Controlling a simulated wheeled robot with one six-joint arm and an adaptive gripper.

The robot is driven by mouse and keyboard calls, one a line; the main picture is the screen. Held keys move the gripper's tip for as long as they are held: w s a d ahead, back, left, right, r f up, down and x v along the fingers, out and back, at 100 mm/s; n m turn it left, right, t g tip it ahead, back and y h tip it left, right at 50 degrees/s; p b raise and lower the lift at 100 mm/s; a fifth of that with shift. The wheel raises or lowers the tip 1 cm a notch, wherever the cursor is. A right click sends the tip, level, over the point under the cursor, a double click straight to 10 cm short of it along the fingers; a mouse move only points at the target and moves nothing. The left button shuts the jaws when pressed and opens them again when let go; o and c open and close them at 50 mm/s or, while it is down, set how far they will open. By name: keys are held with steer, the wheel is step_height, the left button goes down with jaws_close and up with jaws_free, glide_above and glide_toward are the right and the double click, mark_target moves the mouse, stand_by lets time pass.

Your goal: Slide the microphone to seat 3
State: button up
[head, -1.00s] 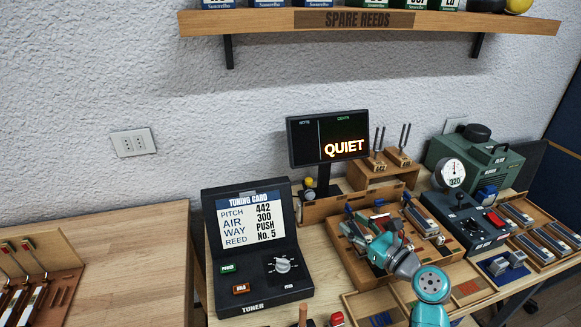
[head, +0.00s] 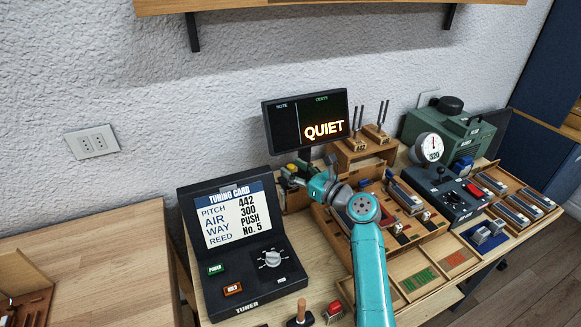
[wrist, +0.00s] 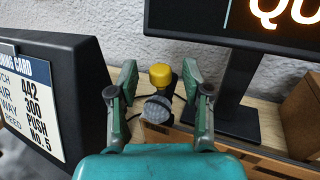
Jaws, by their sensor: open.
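The microphone (wrist: 157,110) has a round grey mesh face and a yellow knob (wrist: 160,75) on top. It stands behind a low wooden edge, between the tuner and the display. My gripper (wrist: 159,69) is open, with one green finger on each side of the microphone and a gap at both sides. In the head view my gripper (head: 288,178) covers most of the microphone, with a bit of yellow showing. I cannot make out any seat numbers, so seat 3 is not identified.
The tuner (head: 236,245) with its tuning card stands close on the left. The display (head: 306,120) reading QUIET stands close on the right on a dark post. Tuning forks (head: 367,122), a wooden reed tray and a green blower box (head: 448,130) lie farther right.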

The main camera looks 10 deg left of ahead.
steer(key=shift+x, duration=0.9)
jaws_close()
